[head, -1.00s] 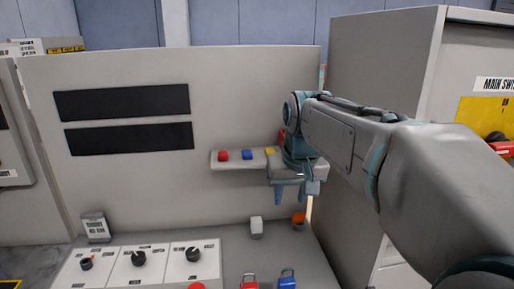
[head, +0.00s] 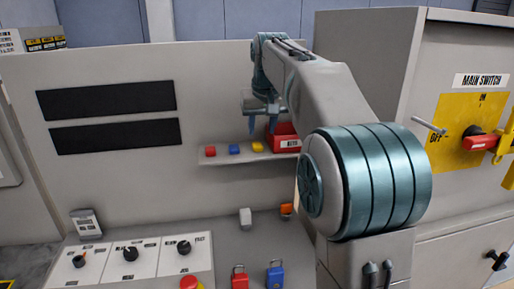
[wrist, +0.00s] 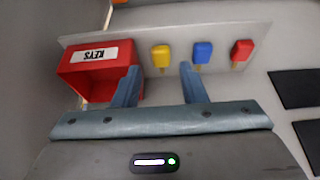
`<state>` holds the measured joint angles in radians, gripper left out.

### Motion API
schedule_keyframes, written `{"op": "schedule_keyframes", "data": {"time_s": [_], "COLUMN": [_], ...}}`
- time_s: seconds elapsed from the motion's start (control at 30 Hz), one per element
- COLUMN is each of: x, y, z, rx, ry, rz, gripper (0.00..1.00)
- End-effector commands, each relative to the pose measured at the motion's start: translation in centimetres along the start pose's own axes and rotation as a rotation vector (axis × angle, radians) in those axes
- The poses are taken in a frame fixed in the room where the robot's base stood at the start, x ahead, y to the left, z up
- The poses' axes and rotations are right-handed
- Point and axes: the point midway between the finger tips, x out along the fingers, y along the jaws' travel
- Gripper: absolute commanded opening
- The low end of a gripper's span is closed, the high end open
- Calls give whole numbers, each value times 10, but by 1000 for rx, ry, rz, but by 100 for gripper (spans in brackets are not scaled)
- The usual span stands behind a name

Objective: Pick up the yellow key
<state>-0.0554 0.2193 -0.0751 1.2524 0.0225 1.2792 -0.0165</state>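The yellow key (head: 257,147) lies on the shelf, right of the blue key (head: 234,149) and the red key (head: 210,151). In the wrist view the yellow key (wrist: 161,55) shows beyond and between my two fingertips, with the blue key just past the right finger. My gripper (head: 262,130) is open and empty, with its fingers above the yellow key's end of the shelf in the head view. The wrist view also shows my gripper (wrist: 159,70) with a clear gap between the fingers. No contact with the yellow key can be seen.
A red KEYS box (head: 285,130) stands on the shelf (head: 226,160) close beside the yellow key. Red (head: 239,278) and blue (head: 275,274) padlocks sit below on the console. A cabinet with the main switch (head: 482,140) stands at right.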

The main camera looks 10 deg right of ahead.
Motion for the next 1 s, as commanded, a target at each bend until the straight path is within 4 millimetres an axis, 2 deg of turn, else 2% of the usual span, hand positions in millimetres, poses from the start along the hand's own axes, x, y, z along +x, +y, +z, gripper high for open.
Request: {"op": "schedule_keyframes", "data": {"time_s": [0.1,0.37,0.6,0.9,0.93,1.0], "x": [18,37,71,78,78,78], "y": [0,0,0,0,0,0], "z": [0,-3,-7,-7,-7,-7], "rx": [0,0,0,0,-1,0], "ry": [-2,-2,-1,1,1,1], "rz": [0,0,0,0,0,0], "gripper": [38,38,38,38,35,16]}}
